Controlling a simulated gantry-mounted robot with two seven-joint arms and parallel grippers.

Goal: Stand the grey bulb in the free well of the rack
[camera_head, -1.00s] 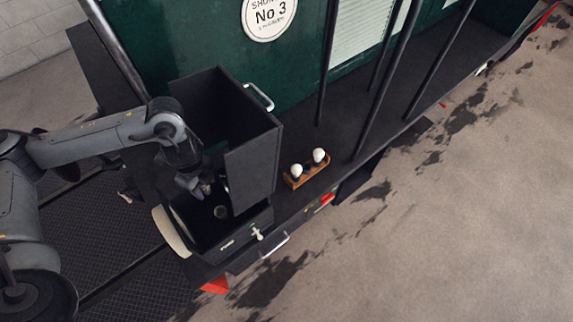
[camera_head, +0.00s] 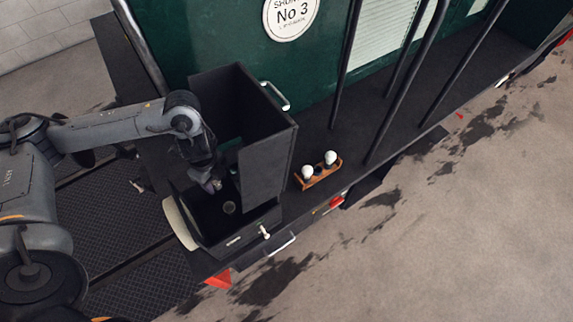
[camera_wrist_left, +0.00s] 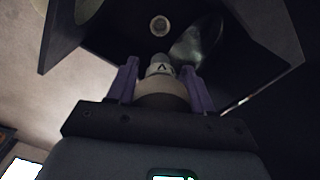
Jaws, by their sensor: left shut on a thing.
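My left gripper (camera_head: 212,186) is over the open dark lamp box (camera_head: 268,165). In the left wrist view its two purple fingers (camera_wrist_left: 160,80) are shut on a bulb, which I take as the grey bulb (camera_wrist_left: 160,70); its cap end shows between the fingertips. A round socket (camera_wrist_left: 159,25) lies beyond the fingertips, apart from the bulb; it also shows in the head view (camera_head: 228,207). The wooden rack (camera_head: 324,177) stands on the ledge right of the box. It holds two white bulbs, one (camera_head: 307,172) left and one (camera_head: 330,157) right. Its free well is hard to make out. My right gripper is out of view.
The box's raised dark wall stands between my left gripper and the rack. A shiny curved piece (camera_wrist_left: 196,42) is inside the box. Dark upright poles (camera_head: 398,85) rise from the ledge right of the rack. The green tram wall (camera_head: 225,40) is behind.

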